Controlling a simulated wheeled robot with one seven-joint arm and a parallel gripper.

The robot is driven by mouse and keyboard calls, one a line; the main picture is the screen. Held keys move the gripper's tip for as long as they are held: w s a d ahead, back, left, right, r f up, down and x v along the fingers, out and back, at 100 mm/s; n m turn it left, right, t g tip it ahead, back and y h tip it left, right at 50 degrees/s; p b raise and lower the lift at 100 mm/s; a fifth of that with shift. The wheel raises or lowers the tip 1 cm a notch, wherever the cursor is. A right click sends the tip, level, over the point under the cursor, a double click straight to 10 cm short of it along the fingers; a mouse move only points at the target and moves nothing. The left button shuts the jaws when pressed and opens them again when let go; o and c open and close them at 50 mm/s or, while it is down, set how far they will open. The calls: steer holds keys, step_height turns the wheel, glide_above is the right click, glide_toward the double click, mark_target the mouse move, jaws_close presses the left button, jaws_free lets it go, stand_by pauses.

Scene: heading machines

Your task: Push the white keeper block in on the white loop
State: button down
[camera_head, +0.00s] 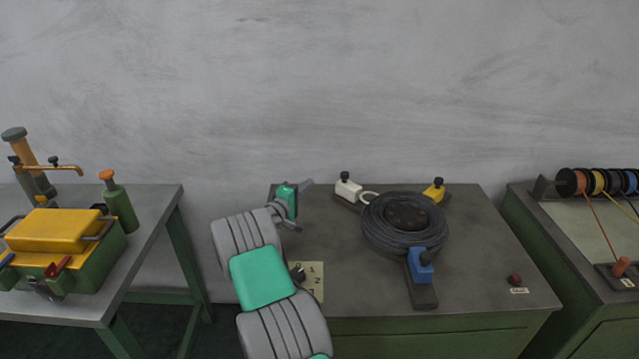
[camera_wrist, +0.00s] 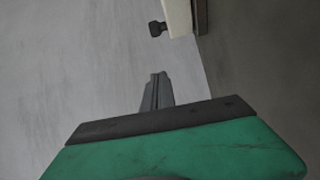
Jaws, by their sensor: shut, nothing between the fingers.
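The white keeper block (camera_head: 348,190) sits at the back left of the table, with a black knob on top. Part of it shows at the top of the wrist view (camera_wrist: 178,16), its black knob pointing left. The white loop (camera_head: 369,198) lies just right of the block, between it and the dark coil; I cannot tell whether they touch. My gripper (camera_head: 306,185) is shut and empty, to the left of the block and apart from it. In the wrist view its closed fingers (camera_wrist: 157,92) point up towards the block. The loop is hidden in that view.
A dark round coil (camera_head: 385,243) fills the table's middle, with a yellow block (camera_head: 434,191) behind right and a blue block (camera_head: 420,266) in front. A numbered card (camera_head: 313,284) lies front left. A red button (camera_head: 515,280) is front right.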

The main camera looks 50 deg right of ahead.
mark_target(349, 186)
steer(key=s+d+p, duration=0.2)
steer(key=d+p, duration=0.1)
steer(key=d, duration=0.7)
steer(key=shift+s+d+f+p, duration=0.15)
steer(key=shift+p, duration=0.15)
